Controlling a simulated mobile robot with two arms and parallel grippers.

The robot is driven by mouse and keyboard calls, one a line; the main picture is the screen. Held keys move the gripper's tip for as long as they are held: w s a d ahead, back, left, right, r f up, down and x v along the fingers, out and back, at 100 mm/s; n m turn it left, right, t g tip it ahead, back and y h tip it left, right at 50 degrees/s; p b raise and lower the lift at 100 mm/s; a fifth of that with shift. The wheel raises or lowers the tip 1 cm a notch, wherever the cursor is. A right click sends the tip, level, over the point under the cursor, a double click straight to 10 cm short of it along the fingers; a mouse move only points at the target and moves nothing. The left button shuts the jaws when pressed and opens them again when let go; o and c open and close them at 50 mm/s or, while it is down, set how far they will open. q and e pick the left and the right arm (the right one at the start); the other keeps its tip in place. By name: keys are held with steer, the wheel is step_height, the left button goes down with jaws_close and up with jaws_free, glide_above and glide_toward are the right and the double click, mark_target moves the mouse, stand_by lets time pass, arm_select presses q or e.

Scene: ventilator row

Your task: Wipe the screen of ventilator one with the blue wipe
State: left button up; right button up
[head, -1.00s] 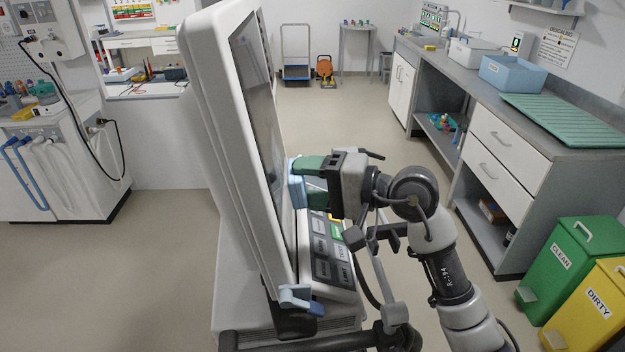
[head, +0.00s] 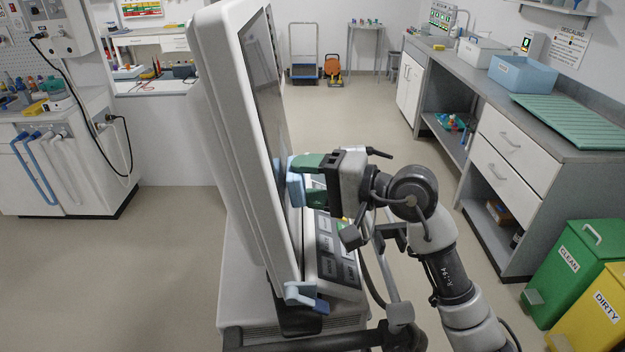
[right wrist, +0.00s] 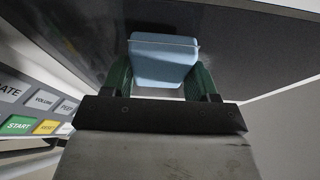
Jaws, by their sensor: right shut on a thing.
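The ventilator (head: 216,110) stands in the middle of the head view, its tall monitor seen nearly edge-on. Its dark screen (head: 266,105) faces right, and also fills much of the right wrist view (right wrist: 255,50). My right gripper (head: 306,180) is at the screen's lower part, with green fingers shut on the blue wipe (head: 295,188). In the right wrist view the wipe (right wrist: 163,62) is a pale blue block between the fingers, against the dark screen. It is at or very near the glass; contact cannot be told for sure. My left gripper is out of view.
A grey button panel (head: 333,250) juts out below the screen, close under my right gripper. A light blue clamp-like part (head: 300,293) sits at the monitor's lower corner. Green (head: 570,270) and yellow (head: 598,310) bins and a counter (head: 510,145) stand at right.

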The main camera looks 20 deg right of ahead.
steer(key=shift+w+a, duration=0.1)
steer(key=shift+a, duration=0.3)
